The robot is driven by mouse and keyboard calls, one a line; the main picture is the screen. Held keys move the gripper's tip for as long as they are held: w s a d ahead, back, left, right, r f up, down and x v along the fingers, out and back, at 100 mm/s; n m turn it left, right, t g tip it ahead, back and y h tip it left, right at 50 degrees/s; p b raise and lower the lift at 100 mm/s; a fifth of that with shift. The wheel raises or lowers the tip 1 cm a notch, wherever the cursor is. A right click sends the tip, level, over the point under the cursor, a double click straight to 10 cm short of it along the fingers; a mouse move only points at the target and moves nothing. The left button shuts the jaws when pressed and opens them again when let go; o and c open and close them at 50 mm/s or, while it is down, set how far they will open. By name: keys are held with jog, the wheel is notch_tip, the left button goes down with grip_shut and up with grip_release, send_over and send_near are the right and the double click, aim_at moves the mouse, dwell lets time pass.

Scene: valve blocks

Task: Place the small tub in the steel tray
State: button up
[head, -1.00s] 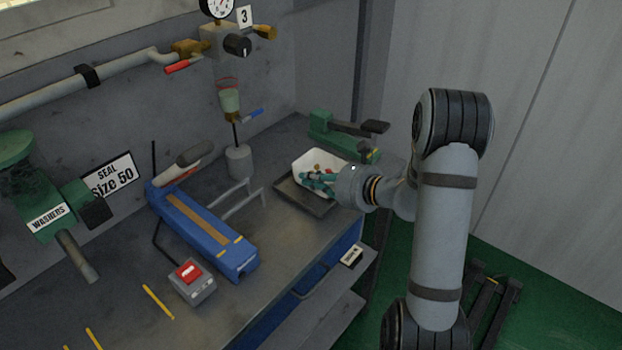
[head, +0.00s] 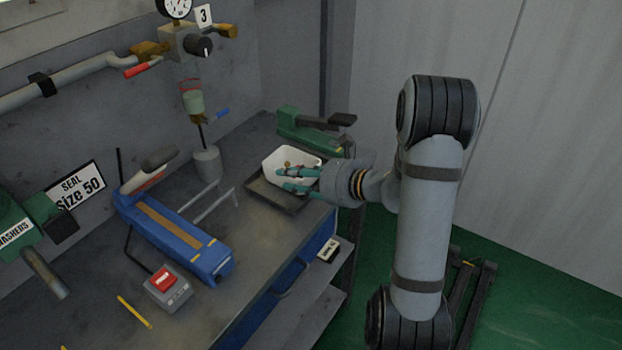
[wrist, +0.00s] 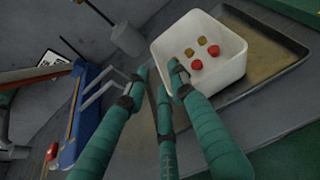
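The small tub (head: 273,165) is white and squarish, and it appears upright in the steel tray (head: 258,190). It also shows in the wrist view (wrist: 224,72), with red and brown pieces inside, at one side of the tray (wrist: 285,52). My gripper (head: 284,179) reaches in from the right with its teal fingers spread. In the wrist view my gripper (wrist: 158,80) has nothing between its fingers. One finger overlaps the tub's near-left wall; I cannot tell if it touches. The tub's near base is partly hidden by the fingers.
A green tool (head: 305,132) stands behind the tray. A grey cylinder (head: 207,165) and a blue device (head: 175,228) are to the left, with a red-button box (head: 167,285) in front. The bench's right edge lies close to the tray.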

jog(key=v, duration=0.8)
jog(key=shift+s+d+b, duration=0.15)
jog(key=shift+b, duration=0.2)
jog(key=p+x, duration=0.1)
jog(key=x, duration=1.1)
jog(key=shift+f, duration=0.15)
jog(key=shift+r+p, duration=0.35)
jog(key=shift+r, duration=1.7)
